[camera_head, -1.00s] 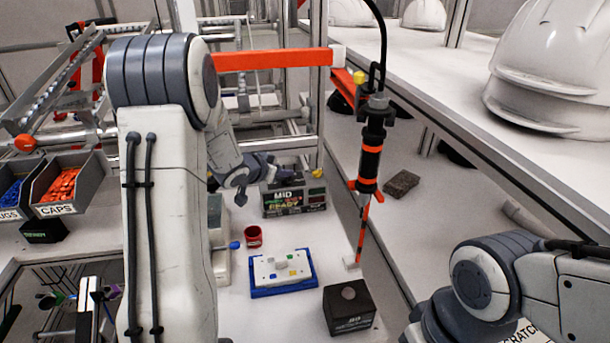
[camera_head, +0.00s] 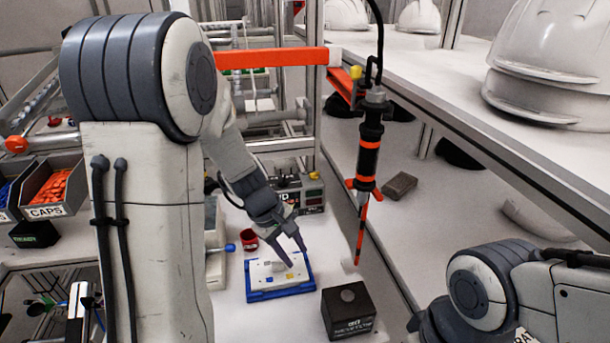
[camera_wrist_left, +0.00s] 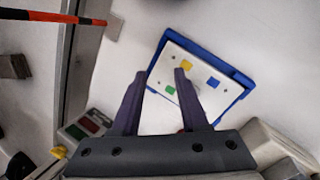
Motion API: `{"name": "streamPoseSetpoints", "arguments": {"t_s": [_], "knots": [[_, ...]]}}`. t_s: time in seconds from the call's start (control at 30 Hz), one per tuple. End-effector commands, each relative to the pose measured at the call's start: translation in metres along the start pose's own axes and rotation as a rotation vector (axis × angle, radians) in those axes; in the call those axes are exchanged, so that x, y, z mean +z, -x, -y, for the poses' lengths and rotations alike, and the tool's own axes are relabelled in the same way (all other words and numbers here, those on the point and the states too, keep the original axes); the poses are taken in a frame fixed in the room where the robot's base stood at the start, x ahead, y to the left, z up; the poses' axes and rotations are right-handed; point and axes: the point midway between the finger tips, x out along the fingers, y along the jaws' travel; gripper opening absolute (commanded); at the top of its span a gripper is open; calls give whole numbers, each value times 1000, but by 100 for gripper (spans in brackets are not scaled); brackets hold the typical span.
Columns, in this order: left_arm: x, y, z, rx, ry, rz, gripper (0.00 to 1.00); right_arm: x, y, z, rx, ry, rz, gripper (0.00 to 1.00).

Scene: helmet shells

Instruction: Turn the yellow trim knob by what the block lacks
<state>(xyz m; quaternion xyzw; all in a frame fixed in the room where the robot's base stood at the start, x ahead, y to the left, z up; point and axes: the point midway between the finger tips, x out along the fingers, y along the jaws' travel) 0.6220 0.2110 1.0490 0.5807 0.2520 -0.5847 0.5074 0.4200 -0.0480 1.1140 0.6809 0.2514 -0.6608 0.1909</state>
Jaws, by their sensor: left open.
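My left gripper (camera_head: 291,253) is open and empty, pointing down above the white plate (camera_head: 272,268) in the blue tray (camera_head: 281,294). In the left wrist view the gripper (camera_wrist_left: 160,73) has its fingers apart over the plate, which carries a yellow, a green and a blue square (camera_wrist_left: 213,82). The yellow knob (camera_head: 314,175) is at the right top of the display unit (camera_head: 312,197); my left arm hides part of that unit. The knob (camera_wrist_left: 59,152) also shows at lower left in the left wrist view. My right gripper is out of view.
A black block (camera_head: 348,313) with a round top spot stands right of the tray. A red cup (camera_head: 249,240) is behind the tray. A dark brick (camera_head: 400,186) lies beyond the tool.

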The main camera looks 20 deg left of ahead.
Motion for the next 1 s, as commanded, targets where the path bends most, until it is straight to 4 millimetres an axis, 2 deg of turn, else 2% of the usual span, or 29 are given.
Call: {"name": "streamPoseSetpoints", "arguments": {"t_s": [0.17,0.3,0.4,0.53,0.67,1.0], "knots": [[-37,9,-46,213,544,188,44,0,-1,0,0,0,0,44],[-86,35,-89,439,933,375,44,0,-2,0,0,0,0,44],[-120,56,-107,576,1110,484,44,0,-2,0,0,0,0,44],[-147,76,-118,684,1224,569,44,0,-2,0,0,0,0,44],[-154,79,-124,713,1253,596,44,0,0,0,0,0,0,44],[-150,42,-169,707,1249,594,44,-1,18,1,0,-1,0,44]]}}
